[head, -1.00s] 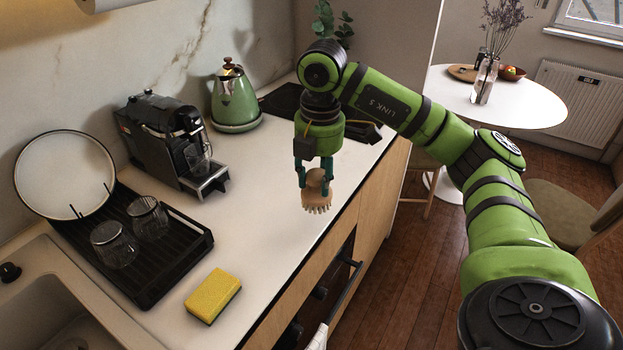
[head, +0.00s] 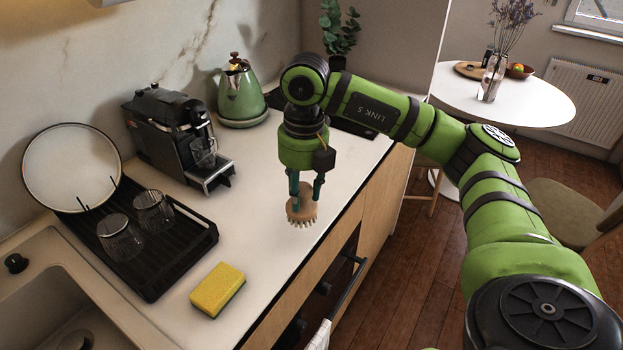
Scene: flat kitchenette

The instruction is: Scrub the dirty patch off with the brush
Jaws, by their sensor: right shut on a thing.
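My right gripper (head: 306,184) is shut on a round wooden brush (head: 301,207) with pale bristles pointing down. It holds the brush over the white counter (head: 262,205), near its front edge. I cannot tell whether the bristles touch the counter or hang just above it. No dirty patch can be made out on the visible counter; the arm and brush hide part of the surface. My left gripper does not show.
A yellow sponge (head: 217,290) lies on the counter at the front. A black dish rack (head: 165,267) with two glasses, a coffee machine (head: 166,140) and a green kettle (head: 240,95) stand along the wall. The sink (head: 40,275) is at the left. The counter's middle is clear.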

